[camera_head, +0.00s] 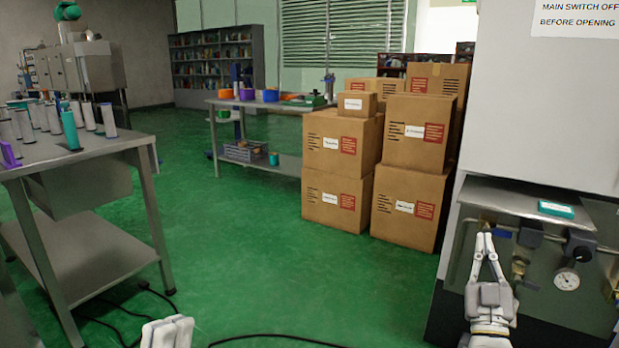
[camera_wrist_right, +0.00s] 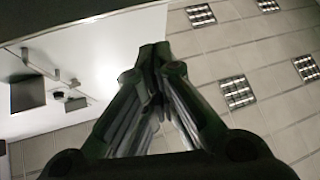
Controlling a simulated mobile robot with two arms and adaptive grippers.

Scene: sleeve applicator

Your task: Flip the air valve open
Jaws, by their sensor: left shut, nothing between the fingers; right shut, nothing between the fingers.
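Air pipework with valve fittings shows in the head view at the right, under a metal shelf. It has a brass fitting (camera_head: 520,268), which looks like the valve, and a round pressure gauge (camera_head: 567,280). Which part is the valve's lever I cannot tell. My right gripper (camera_head: 485,238) points upward, shut and empty, just left of the brass fitting; whether they touch is unclear. Its shut fingers also fill the middle of the right wrist view (camera_wrist_right: 155,55), which shows no valve. My left gripper (camera_head: 168,326) is shut and empty at the bottom edge, far from the pipework.
Stacked cartons (camera_head: 408,172) stand left of the cabinet. A steel table (camera_head: 75,150) with spools is at the left. Dark cables (camera_head: 275,338) lie on the otherwise open green floor.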

